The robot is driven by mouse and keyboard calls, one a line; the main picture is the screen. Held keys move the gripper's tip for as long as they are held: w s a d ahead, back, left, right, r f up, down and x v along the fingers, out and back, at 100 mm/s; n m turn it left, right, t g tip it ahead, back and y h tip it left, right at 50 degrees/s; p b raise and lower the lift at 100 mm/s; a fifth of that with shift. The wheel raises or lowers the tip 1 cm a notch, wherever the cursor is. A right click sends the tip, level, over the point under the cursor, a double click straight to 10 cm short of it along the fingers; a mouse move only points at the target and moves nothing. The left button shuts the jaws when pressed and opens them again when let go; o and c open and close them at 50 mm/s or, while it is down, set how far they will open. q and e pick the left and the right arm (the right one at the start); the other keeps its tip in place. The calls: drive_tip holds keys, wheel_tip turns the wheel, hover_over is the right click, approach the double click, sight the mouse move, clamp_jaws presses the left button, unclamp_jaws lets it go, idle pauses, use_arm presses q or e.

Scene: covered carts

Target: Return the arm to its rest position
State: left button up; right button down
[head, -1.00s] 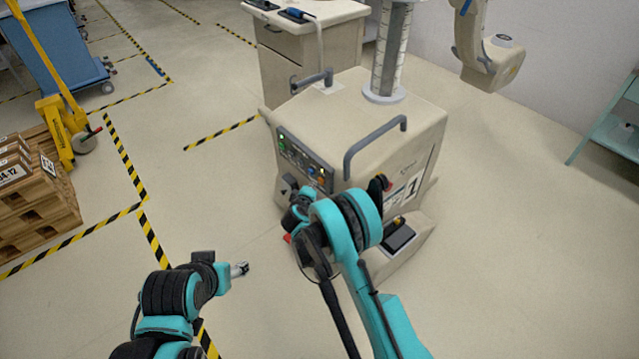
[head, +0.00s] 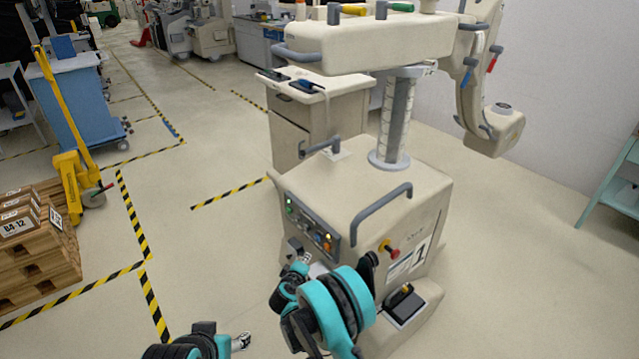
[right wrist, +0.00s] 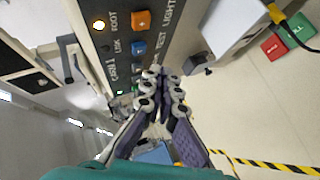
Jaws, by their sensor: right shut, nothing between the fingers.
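My right arm reaches up from the bottom of the head view. Its gripper (head: 303,258) is small and partly hidden, in front of the control panel (head: 309,226) of the beige wheeled machine (head: 385,190). In the right wrist view my right gripper (right wrist: 163,92) has its fingers together, shut and empty, beside the panel's orange button (right wrist: 141,20) and blue button (right wrist: 138,48). My left gripper (head: 241,341) is at the bottom edge of the head view, over bare floor; its finger opening is too small to tell.
A grey handle (head: 380,212) and a red knob (head: 391,252) stick out of the machine near my right arm. Wooden pallets (head: 38,262) and a yellow pallet jack (head: 72,180) stand left. Open floor with striped tape lies between. A green-grey shelf (head: 612,190) is at right.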

drive_tip(key=s+d+r+m+g, duration=0.25)
drive_tip(key=s+d+r, duration=0.4)
drive_tip(key=r, duration=0.35)
drive_tip(key=s+d+r+m+g, duration=0.1)
drive_tip(key=s+d+r+m, duration=0.2)
drive_tip(key=s+d+r, duration=0.45)
drive_tip(key=s+d+r+m+g+y, duration=0.1)
drive_tip(key=s+d+m, duration=0.1)
drive_tip(key=s, duration=1)
drive_tip(key=s+d+r+m+g+y, duration=0.1)
drive_tip(key=s+d+r+m+y, duration=0.1)
drive_tip(key=s, duration=0.9)
drive_tip(key=shift+s+d+r+m, duration=0.2)
drive_tip(key=shift+s+d+m, duration=0.15)
drive_tip(key=shift+d+m, duration=0.55)
